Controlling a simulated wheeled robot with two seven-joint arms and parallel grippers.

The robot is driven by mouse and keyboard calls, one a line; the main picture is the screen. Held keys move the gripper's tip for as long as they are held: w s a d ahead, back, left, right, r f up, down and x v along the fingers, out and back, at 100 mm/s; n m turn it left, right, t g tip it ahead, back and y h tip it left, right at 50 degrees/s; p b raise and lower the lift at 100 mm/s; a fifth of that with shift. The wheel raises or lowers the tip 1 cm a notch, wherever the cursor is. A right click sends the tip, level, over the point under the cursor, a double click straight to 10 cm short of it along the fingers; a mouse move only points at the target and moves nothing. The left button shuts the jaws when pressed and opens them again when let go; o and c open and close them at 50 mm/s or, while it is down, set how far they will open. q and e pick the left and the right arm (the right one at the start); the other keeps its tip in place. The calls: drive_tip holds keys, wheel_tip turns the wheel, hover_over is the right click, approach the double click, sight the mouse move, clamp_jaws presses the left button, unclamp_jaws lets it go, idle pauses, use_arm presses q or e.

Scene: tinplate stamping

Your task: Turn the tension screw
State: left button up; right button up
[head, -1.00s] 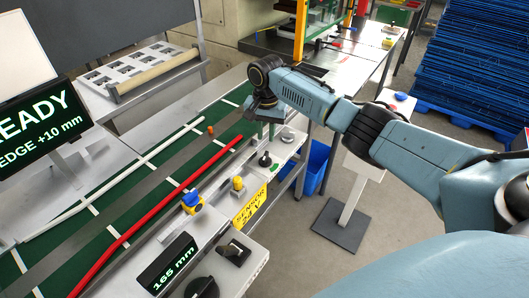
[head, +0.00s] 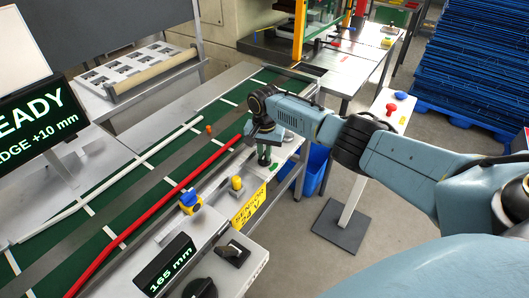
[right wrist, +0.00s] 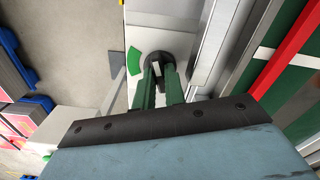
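The tension screw (right wrist: 157,58) is a dark round knob with a pale bar across it, standing on a light plate beside a green arc mark in the right wrist view. My right gripper (right wrist: 158,76) has two green fingers set apart, pointing down at the knob, one on each side of the pale bar. I see no clear grip on it. In the head view my right gripper (head: 263,158) is over the knob at the belt's right edge, and the knob is mostly hidden there. My left gripper is not in view.
A green belt with a grey strip and a red rail (head: 165,196) runs left of the gripper.

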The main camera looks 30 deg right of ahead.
drive_tip(key=shift+n, duration=0.3)
clamp_jaws()
drive_tip(key=shift+n+p, duration=0.55)
drive_tip(key=shift+n, duration=0.25)
drive_tip(key=n+p, duration=0.1)
drive_tip(key=n, duration=0.2)
drive_tip(key=shift+n, duration=0.4)
drive_tip(key=n, duration=0.3)
drive_tip(key=shift+n+p, duration=0.4)
drive_tip(key=shift+n, duration=1.6)
drive_tip(key=shift+o, duration=2.2)
unclamp_jaws()
